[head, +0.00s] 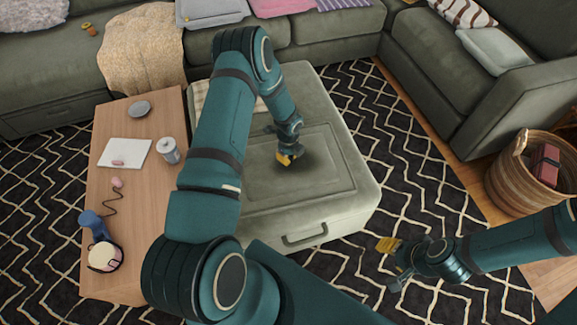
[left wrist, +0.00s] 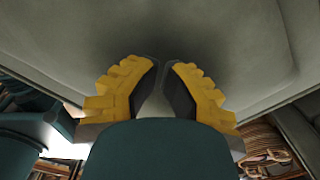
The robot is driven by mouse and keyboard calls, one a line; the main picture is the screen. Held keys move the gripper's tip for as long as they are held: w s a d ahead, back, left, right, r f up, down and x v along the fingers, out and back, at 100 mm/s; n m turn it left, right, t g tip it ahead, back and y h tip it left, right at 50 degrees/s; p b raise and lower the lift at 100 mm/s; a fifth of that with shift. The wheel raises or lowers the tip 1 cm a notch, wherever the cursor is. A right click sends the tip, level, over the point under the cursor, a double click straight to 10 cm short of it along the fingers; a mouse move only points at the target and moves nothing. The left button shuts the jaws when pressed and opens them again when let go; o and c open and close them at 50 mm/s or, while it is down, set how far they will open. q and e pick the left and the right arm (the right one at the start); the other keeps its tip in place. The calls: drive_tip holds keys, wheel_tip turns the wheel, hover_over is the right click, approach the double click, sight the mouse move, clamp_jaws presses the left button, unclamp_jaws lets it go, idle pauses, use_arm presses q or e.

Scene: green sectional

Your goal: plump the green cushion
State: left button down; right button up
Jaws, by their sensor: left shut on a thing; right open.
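The green cushion (head: 320,180) appears to be the padded top of the ottoman, with a seamed rectangle on it. It fills the upper part of the left wrist view (left wrist: 235,40). My left gripper (head: 287,158), with yellow fingers, is down at this top. In the left wrist view its fingertips (left wrist: 161,66) are close together with a strip of grey-green material between them; it appears to pinch the cushion's cover. The exact contact is partly hidden by the fingers. My right gripper (head: 390,256) is open and empty, above the rug, right of the ottoman.
A wooden table (head: 135,215) at left holds a white can (head: 170,150), a white pad (head: 125,153) and a blue-and-cream object (head: 103,255). A wicker basket (head: 505,185) stands at right. Green sofas (head: 345,45) close off the back. Patterned rug lies right of the ottoman.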

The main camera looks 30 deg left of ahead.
idle(0.5)
use_arm(q)
drive_tip(key=shift+r+p, duration=0.85)
drive_tip(key=shift+r, duration=0.65)
drive_tip(key=shift+r, duration=0.1)
wheel_tip(320, 180, up, 6)
drive_tip(key=p, duration=0.3)
drive_tip(key=shift+p, duration=0.4)
